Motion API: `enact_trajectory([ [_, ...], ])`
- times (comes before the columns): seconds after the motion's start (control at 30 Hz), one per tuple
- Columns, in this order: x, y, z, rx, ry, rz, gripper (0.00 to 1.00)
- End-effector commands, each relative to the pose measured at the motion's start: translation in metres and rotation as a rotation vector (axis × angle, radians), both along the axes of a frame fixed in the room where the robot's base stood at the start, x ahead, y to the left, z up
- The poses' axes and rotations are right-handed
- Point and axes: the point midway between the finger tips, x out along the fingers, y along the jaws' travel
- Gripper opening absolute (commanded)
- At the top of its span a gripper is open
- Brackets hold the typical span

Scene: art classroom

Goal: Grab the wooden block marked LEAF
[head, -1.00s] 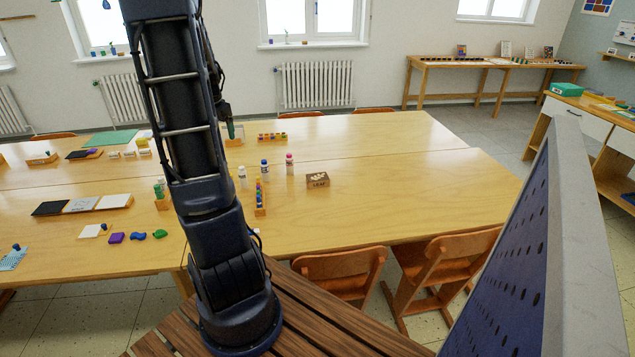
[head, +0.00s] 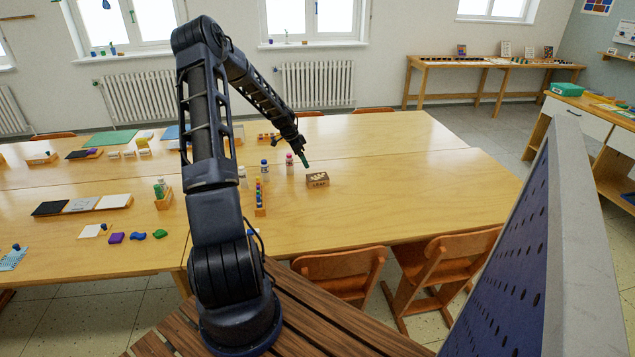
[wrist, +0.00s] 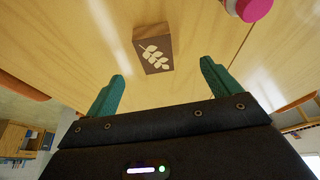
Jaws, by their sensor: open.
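The wooden block marked LEAF (head: 317,180) stands on the light wooden table, a small brown box shape with dark lettering on its front and a pale leaf design on top. In the wrist view the block (wrist: 153,48) shows its leaf design, ahead of and between the fingers. My gripper (head: 306,163) is above the table, just behind and above the block in the head view. In the wrist view my gripper (wrist: 160,82) has its two green fingers spread wide, with nothing between the tips. The block is apart from the fingers.
A pink-capped bottle (head: 289,164) stands just left of the block; its cap (wrist: 256,8) shows in the wrist view. A blue-capped bottle (head: 265,170) and a rack of coloured pieces (head: 260,199) are farther left. The table (head: 420,190) is clear to the block's right.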

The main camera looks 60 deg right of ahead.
Motion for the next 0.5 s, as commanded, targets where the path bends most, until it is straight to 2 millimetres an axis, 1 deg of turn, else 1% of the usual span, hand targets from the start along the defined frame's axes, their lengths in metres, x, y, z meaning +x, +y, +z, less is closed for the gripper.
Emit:
enact_trajectory([
  [0.03,-0.007,-0.007,-0.008,-0.005,0.008,-0.019,0.89],
  [0.13,-0.015,-0.016,-0.015,-0.016,0.014,-0.043,0.89],
  [0.33,-0.021,-0.022,-0.027,-0.02,0.016,-0.054,0.89],
  [0.5,-0.027,-0.028,-0.048,-0.019,0.017,-0.053,0.89],
])
